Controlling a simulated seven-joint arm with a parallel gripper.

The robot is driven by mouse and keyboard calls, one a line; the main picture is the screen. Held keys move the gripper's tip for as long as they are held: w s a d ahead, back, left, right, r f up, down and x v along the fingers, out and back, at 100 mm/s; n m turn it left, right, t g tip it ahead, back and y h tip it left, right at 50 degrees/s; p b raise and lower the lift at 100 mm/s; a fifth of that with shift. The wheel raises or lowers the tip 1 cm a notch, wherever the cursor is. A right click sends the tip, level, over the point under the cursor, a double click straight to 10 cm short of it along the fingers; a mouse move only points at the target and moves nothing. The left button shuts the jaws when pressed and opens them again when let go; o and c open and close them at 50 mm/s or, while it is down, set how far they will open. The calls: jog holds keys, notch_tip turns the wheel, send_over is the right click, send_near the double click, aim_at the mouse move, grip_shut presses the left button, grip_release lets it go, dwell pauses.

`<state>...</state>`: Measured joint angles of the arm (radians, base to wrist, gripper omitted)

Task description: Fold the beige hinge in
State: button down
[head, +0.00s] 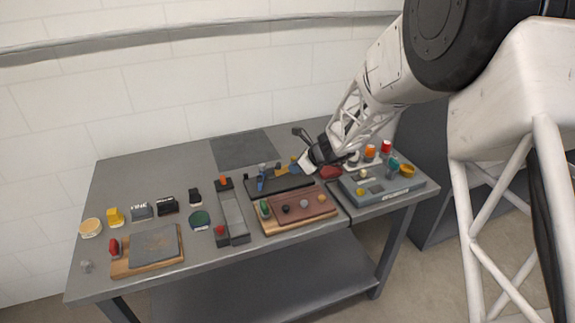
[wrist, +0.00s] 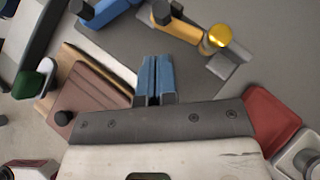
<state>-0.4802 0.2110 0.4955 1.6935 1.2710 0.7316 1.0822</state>
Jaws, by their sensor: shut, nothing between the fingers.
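A beige-orange hinge (wrist: 186,36) with a shiny yellow knob (wrist: 216,37) at one end lies near the top centre of the wrist view. A grey block sits beside the knob. The hinge's other end runs toward a dark post at the upper left. My gripper (wrist: 155,92) has blue fingers pressed together with nothing between them. The fingertips are below the hinge in the picture and apart from it. In the head view my gripper (head: 306,164) is over the back right of the bench, and the arm partly hides this area, so the hinge is unclear there.
A board with a brown plate (wrist: 98,94) and small knobs lies left of my fingers. A blue part (wrist: 110,14) is at the upper left. A red piece (wrist: 270,116) is close on the right. A grey panel (head: 392,192) stands at the bench's right end.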

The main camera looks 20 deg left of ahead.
jog(key=v, duration=1)
jog(key=shift+s, duration=0.3)
jog(key=shift+d, duration=0.1)
jog(key=s+d+r+n+h, duration=0.2)
jog(key=s+d+r+n, duration=0.5)
jog(key=d, duration=0.5)
jog(key=s+d+r+n+h, duration=0.25)
jog(key=s+d+r, duration=0.35)
jog(key=s+d, duration=0.45)
jog(key=s+d+n+t+h, duration=0.2)
jog(key=s+d+n+h, duration=0.3)
jog(key=s+d, duration=1.4)
jog(key=s+r+n, duration=0.1)
jog(key=s+n, duration=0.2)
jog(key=shift+d+n, duration=0.3)
jog(key=shift+n, duration=0.05)
